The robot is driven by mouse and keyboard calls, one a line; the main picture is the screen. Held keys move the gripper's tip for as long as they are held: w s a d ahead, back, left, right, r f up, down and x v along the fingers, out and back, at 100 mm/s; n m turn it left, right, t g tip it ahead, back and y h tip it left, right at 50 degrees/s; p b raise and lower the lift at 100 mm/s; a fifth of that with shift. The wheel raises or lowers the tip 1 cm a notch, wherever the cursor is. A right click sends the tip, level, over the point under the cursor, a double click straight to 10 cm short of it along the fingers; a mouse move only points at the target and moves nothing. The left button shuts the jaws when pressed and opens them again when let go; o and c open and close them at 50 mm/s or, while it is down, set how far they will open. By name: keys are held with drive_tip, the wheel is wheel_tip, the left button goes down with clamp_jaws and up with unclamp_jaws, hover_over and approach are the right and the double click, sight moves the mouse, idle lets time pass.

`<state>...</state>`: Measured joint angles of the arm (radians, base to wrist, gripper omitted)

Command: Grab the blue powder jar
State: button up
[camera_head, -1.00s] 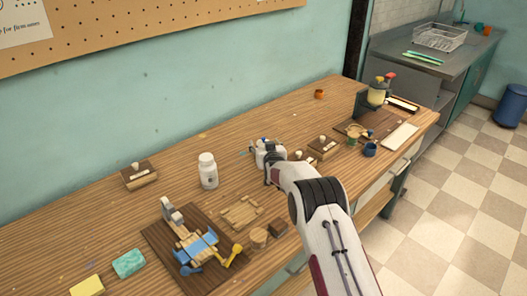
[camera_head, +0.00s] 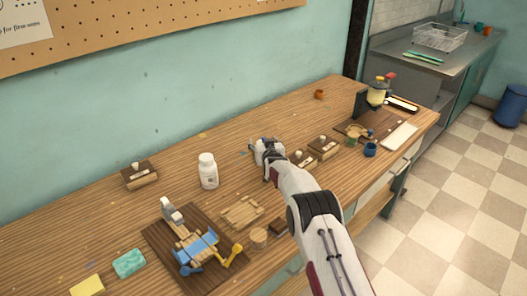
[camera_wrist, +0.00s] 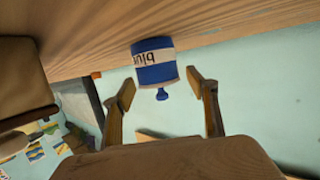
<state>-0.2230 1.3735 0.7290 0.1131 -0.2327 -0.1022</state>
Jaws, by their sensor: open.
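The blue powder jar (camera_wrist: 155,64) has a white label band with dark letters and a blue knob. It appears upside down in the wrist view, standing on the wooden table. My gripper (camera_wrist: 161,86) is open, with one finger on each side of the jar's knob end in that picture. Gaps show beside the jar, and no contact is visible. In the head view my gripper (camera_head: 262,150) is over the middle of the table and hides most or all of the jar.
A white bottle (camera_head: 208,170) stands left of my gripper. Wooden boxes with white knobs (camera_head: 323,147) stand close on its right. A dark board with a wooden device (camera_head: 195,243) lies front left. A blue cup (camera_head: 370,150) is further right. The table behind my gripper is mostly clear.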

drive_tip(key=c, duration=1.3)
drive_tip(key=shift+r, duration=0.1)
drive_tip(key=shift+r, duration=0.1)
drive_tip(key=shift+r, duration=4.9)
